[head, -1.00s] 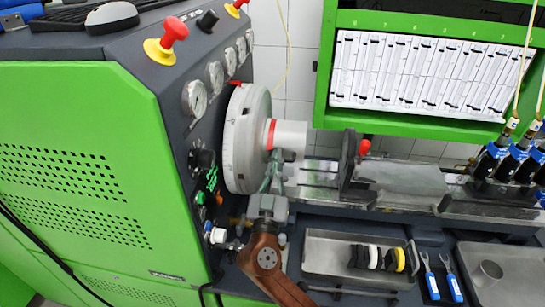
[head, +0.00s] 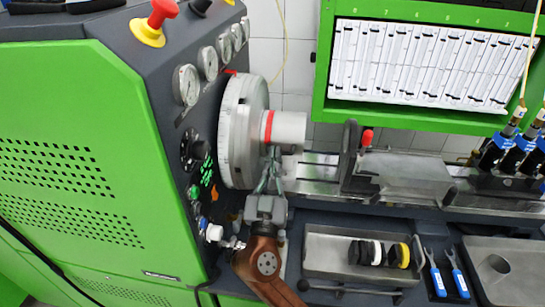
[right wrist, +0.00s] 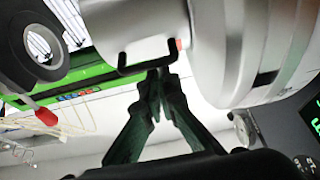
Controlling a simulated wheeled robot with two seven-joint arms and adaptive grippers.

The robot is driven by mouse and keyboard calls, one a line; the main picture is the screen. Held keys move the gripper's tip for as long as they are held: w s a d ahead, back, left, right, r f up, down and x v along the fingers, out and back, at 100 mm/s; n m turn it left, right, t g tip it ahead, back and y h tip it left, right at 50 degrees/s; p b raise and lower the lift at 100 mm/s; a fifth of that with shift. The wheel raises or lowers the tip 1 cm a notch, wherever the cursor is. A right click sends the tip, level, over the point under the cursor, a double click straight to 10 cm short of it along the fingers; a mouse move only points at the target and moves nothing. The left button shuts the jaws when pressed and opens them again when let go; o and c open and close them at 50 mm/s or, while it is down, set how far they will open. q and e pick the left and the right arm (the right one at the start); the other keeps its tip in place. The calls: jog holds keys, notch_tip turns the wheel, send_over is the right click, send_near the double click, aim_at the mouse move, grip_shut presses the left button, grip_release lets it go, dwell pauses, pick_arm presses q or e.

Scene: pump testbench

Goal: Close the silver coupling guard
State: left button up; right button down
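The silver coupling guard (head: 290,128) is a short light-grey cylinder with a red band at its left end, beside the big round silver flywheel (head: 238,130). In the right wrist view the guard (right wrist: 125,20) shows close up, with a black U-shaped handle (right wrist: 124,63) on its near side. My right gripper (head: 269,155) is just below the guard in the head view. In the right wrist view its fingertips (right wrist: 160,72) come together right at the handle's bar; whether they touch it I cannot tell. My left gripper is not in view.
A dark upright plate (head: 349,150) with a red knob (head: 367,138) stands on the rail right of the guard. A metal tray (head: 330,257) with black, white and yellow rings lies below. The green cabinet (head: 70,170) with gauges borders the left.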

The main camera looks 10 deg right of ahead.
jog(key=shift+w+f, duration=0.15)
jog(key=shift+f, duration=0.2)
